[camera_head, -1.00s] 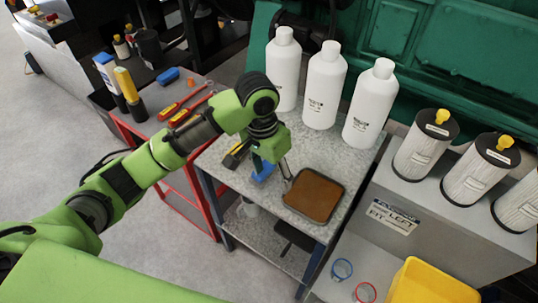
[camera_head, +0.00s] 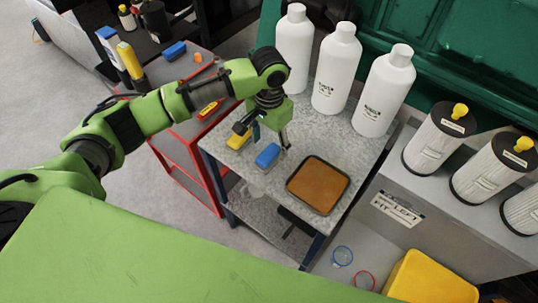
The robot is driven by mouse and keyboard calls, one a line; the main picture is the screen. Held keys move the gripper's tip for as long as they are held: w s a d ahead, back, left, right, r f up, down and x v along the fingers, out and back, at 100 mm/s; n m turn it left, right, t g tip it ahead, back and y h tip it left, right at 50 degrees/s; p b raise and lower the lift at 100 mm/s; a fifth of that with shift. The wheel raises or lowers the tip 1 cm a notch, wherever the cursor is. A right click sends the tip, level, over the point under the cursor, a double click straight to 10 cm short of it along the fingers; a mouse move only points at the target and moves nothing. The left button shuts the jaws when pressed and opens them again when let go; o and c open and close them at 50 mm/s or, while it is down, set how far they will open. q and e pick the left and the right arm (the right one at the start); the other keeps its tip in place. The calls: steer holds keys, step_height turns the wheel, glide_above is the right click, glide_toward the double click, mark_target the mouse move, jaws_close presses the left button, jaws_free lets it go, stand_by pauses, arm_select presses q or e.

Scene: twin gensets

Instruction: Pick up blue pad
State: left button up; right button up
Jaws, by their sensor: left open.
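The blue pad (camera_head: 267,156) is a small block lying on the grey speckled top of the small table, left of the brown tray. My left gripper (camera_head: 270,138) points down just behind the pad, with its fingers apart. In this view the fingertips are close to the pad's far edge; I cannot tell whether they touch it. The pad's top shows clear and nothing grips it. My right gripper is not in view.
A yellow and black item (camera_head: 238,138) lies left of the pad. A dark-rimmed tray (camera_head: 318,211) with a brown surface is on the right. White bottles (camera_head: 336,70) stand behind. A red cart (camera_head: 172,150) holds tools and another blue block (camera_head: 174,49).

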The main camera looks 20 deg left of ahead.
mark_target(269, 153)
arm_select(q)
steer(key=f, duration=0.2)
steer(key=f+p, duration=0.1)
steer(key=shift+s+f, duration=0.2)
steer(key=shift+f, duration=0.6)
steer(key=shift+c, duration=0.5)
steer(key=c, duration=1.1)
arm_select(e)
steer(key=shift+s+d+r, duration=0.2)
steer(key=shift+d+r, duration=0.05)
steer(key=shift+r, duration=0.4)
